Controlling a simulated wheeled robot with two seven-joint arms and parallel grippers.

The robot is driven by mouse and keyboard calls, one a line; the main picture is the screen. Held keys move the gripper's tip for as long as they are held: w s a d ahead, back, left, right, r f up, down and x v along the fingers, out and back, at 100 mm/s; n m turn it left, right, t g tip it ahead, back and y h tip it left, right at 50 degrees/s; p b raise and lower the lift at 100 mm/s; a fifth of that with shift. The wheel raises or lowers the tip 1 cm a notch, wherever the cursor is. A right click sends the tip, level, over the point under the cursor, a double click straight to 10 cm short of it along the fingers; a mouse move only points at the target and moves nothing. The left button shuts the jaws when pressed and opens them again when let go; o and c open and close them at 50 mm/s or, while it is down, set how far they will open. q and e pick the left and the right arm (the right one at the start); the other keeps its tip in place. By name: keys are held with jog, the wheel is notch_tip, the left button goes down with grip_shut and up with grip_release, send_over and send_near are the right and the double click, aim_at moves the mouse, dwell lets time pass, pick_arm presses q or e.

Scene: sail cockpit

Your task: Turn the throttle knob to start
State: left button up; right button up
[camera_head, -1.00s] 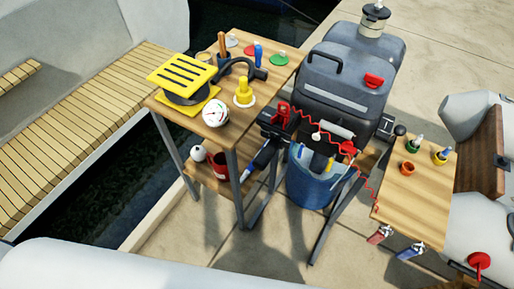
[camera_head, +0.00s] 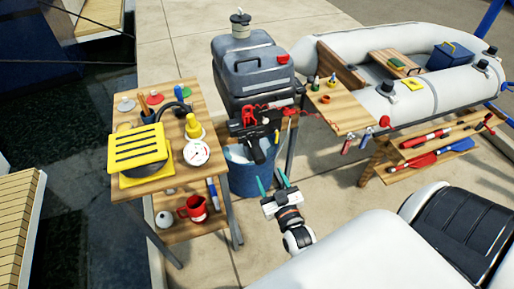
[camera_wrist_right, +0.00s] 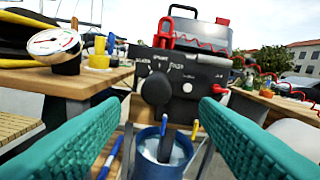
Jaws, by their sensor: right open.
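The black throttle knob (camera_wrist_right: 157,88) is on the front of a black control box (camera_wrist_right: 190,72) in the right wrist view. Pale lettering rings its top, too small to read surely. In the head view the black outboard motor (camera_head: 252,128) stands above a blue bucket; I cannot make out the knob there. My right gripper (camera_head: 273,183) is open and empty in front of the motor and bucket. Its two green fingers (camera_wrist_right: 160,112) spread either side of the knob in the wrist view, with a gap before it. My left gripper is not in view.
A wooden table (camera_head: 185,95) with a yellow-topped item and gauge (camera_head: 197,153) stands left of the motor. The blue bucket (camera_head: 245,180) is below it. A small wooden table (camera_head: 345,112) and an inflatable boat (camera_head: 385,100) are to the right. Pavement lies around my gripper.

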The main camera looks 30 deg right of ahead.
aim_at(256, 152)
jog(key=x, duration=1)
jog(key=shift+w+a+p, duration=0.1)
jog(key=shift+a+p, duration=0.2)
jog(key=shift+p, duration=0.05)
jog(key=shift+x, duration=0.85)
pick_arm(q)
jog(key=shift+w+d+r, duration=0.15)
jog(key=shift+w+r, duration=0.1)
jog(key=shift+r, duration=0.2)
pick_arm(e)
jog(key=c, duration=1)
